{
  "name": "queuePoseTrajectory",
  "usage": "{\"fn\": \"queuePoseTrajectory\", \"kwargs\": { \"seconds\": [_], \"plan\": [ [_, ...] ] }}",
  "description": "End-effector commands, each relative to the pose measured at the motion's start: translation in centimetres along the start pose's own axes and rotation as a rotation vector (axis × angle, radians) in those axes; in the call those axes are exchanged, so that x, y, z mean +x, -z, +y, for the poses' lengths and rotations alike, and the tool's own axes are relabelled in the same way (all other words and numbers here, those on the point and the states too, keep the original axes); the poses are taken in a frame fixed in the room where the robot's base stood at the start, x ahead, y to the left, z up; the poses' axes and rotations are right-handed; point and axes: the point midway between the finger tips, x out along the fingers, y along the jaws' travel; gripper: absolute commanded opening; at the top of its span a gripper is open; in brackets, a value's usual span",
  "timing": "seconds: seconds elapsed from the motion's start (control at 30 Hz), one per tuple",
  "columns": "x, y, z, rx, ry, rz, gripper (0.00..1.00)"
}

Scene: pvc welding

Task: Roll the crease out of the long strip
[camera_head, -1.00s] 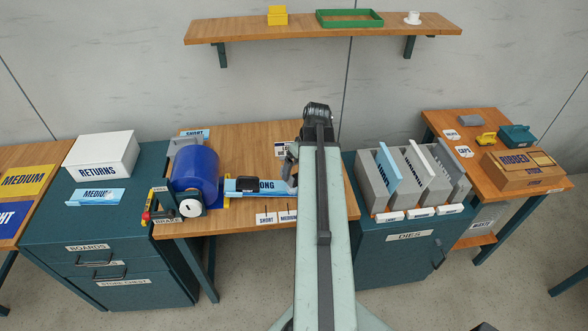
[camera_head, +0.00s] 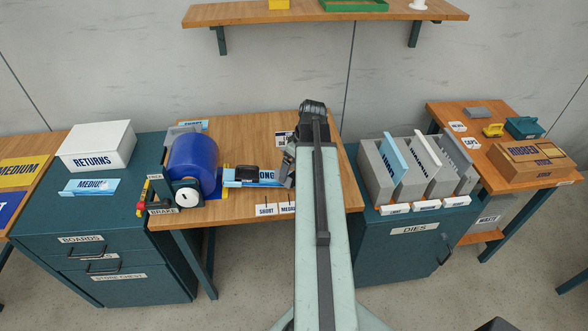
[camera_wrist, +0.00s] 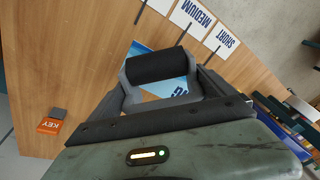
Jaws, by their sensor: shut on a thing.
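The long strip (camera_head: 265,174) is light blue with dark letters ending in "ONG". It lies on the wooden bench, running right from the blue drum. My gripper (camera_head: 288,170) is at the strip's right end, partly hidden by my arm. In the wrist view, my gripper is shut on a roller (camera_wrist: 157,66) with a black cylinder in a grey fork. The cylinder lies across my view of the blue strip; contact cannot be judged. I cannot make out the crease.
The blue drum (camera_head: 193,164) stands left of the strip, with the brake lever (camera_head: 143,207) beside it. SHORT and MEDIUM cards (camera_head: 265,210) line the bench's front edge. Grey die holders (camera_head: 380,188) stand to the right. Bare bench (camera_head: 245,140) lies behind the strip.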

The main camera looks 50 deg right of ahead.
Motion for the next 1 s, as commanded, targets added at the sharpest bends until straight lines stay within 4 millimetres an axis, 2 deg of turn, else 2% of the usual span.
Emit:
{"fn": "queuePoseTrajectory", "kwargs": {
  "seconds": [0.03,0.57,1.0],
  "plan": [
    [0.45,-0.05,0.02,0.000,0.000,0.000,0.29],
    [0.32,0.03,-0.05,-0.001,0.000,0.000,0.29],
    [1.17,-0.01,-0.07,-0.001,0.000,0.000,0.29]
  ]
}}
